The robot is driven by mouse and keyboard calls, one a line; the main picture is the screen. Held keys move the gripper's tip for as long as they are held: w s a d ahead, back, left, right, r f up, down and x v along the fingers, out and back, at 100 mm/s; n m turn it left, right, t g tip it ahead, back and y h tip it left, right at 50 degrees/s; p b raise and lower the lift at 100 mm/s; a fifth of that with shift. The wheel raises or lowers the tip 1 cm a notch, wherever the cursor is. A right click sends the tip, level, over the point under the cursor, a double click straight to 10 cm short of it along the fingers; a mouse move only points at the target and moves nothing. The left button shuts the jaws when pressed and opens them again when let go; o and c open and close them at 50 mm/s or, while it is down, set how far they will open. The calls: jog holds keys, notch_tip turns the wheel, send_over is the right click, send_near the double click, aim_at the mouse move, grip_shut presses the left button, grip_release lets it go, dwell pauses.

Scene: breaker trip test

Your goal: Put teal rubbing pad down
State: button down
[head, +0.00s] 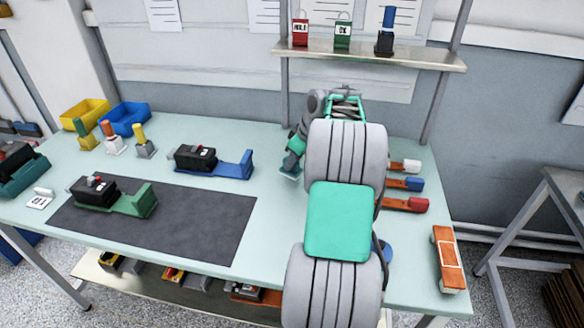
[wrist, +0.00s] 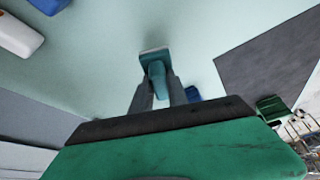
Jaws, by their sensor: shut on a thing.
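My gripper (wrist: 158,88) is shut on the teal rubbing pad (wrist: 155,66), with a finger on each side of its handle. In the head view the pad (head: 290,173) shows at the lower left of my arm, over the table right of the blue breaker holder. Its flat grey-blue foot faces down toward the table top (head: 262,205). I cannot tell whether the foot touches the surface. My arm hides part of the gripper and the table behind it in the head view.
A blue holder with a black breaker (head: 195,158) is left of the pad. A similar green holder (head: 130,200) sits on the dark mat (head: 200,220). Pads with white (head: 411,166), blue (head: 414,184) and red (head: 418,204) ends lie right of my arm. Bare table surrounds the pad.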

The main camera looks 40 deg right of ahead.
aim_at(293, 170)
jog(key=shift+w+d+f, duration=0.2)
jog(key=shift+f, duration=1.9)
jog(key=c, duration=1.3)
grip_release()
